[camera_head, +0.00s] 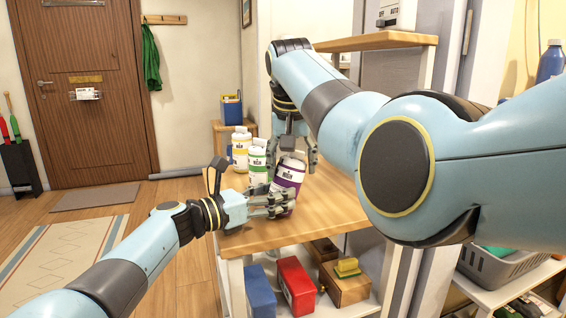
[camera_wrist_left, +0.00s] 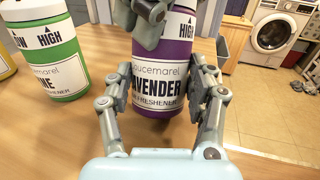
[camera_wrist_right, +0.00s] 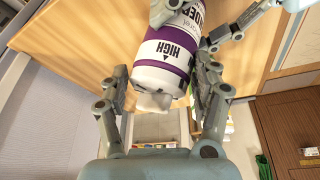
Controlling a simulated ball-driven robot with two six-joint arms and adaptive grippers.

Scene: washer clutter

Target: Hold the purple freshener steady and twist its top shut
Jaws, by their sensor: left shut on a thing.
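The purple freshener (camera_head: 291,172) stands near the corner of the wooden counter, its cap upward. My left gripper (camera_head: 283,204) is shut on its body from the side, and its fingers flank the lavender label in the left wrist view (camera_wrist_left: 162,84). My right gripper (camera_head: 293,152) is above, reaching down around the top. In the right wrist view its fingers (camera_wrist_right: 163,80) are spread on either side of the white top (camera_wrist_right: 155,85), with gaps showing. One right finger hides part of the upper bottle in the left wrist view.
A green freshener (camera_head: 257,160) and a yellow one (camera_head: 240,150) stand close by on the counter (camera_head: 325,205), left of the purple one. A red box (camera_head: 297,285) and a blue box (camera_head: 260,290) are below. The counter's right part looks clear.

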